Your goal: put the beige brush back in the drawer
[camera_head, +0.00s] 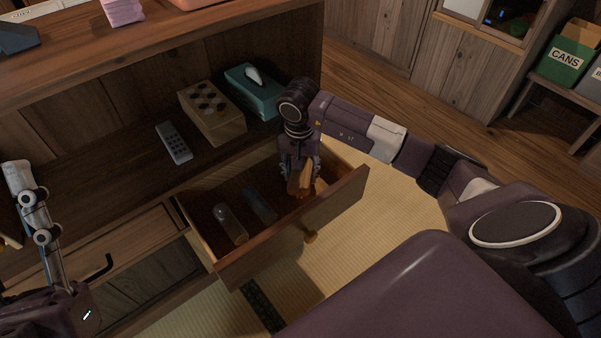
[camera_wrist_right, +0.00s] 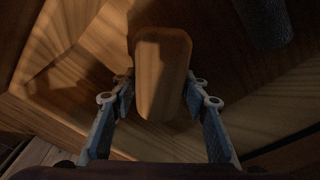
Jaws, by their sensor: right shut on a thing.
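The beige brush (camera_head: 301,181) is in my right gripper (camera_head: 300,170), at the right end of the open drawer (camera_head: 293,230). In the right wrist view the brush (camera_wrist_right: 162,75) shows as a rounded wooden block between the two fingers of the right gripper (camera_wrist_right: 158,98). The drawer's wooden walls surround it there. I cannot tell whether the brush touches the drawer floor. My left gripper (camera_head: 35,215) shows partly at the lower left edge, away from the drawer. How far its fingers are apart is not clear.
The drawer holds a translucent cylinder (camera_head: 230,224) and a dark item (camera_head: 260,206). On the cabinet top are a remote (camera_head: 174,142), a box with dark round spots (camera_head: 211,112) and a teal tissue box (camera_head: 253,91). Tatami floor is free beyond the drawer.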

